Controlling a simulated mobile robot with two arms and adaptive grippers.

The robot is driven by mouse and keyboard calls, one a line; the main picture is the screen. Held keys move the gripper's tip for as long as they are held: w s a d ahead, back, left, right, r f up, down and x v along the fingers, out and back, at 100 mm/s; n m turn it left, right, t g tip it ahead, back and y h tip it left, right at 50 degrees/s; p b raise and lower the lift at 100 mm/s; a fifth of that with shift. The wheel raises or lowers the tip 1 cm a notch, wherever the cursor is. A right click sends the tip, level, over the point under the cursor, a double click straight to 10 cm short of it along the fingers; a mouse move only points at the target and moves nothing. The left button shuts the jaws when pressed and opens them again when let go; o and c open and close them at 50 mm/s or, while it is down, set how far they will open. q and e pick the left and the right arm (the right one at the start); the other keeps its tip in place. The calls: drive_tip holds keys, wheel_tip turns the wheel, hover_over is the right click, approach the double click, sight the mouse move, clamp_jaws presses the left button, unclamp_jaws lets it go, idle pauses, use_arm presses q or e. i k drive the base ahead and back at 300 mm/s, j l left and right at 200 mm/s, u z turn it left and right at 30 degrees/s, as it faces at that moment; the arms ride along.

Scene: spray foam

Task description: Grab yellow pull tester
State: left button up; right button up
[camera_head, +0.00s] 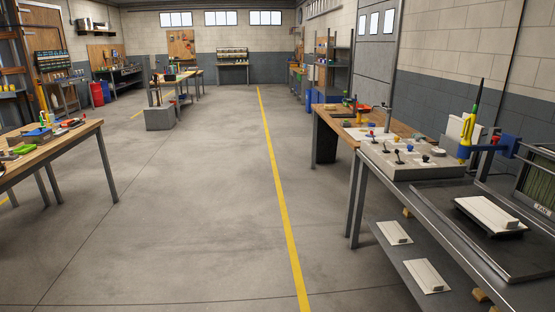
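A yellow upright tool (467,131), which looks like the yellow pull tester, stands at the right, at the back of the grey metal workbench (400,205). A thin green and black rod rises beside its top. A blue bracket or clamp (490,145) is next to it, and I cannot tell whether it holds the tool. Neither of my grippers shows in the head view.
A pale panel with small knobs (398,158) and a dark tray (470,235) bearing a white block (487,213) lie on the bench. Wooden tables stand behind it and at far left (62,145). The concrete floor with a yellow line (275,165) is clear between.

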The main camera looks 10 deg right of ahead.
sight(360, 110)
drive_tip(key=i, duration=0.95)
drive_tip(key=i+z, duration=0.1)
drive_tip(key=i, duration=0.8)
drive_tip(key=i+j, duration=0.1)
drive_tip(key=i, duration=1.8)
drive_tip(key=i+j+z, duration=0.1)
drive_tip(key=i, duration=0.8)
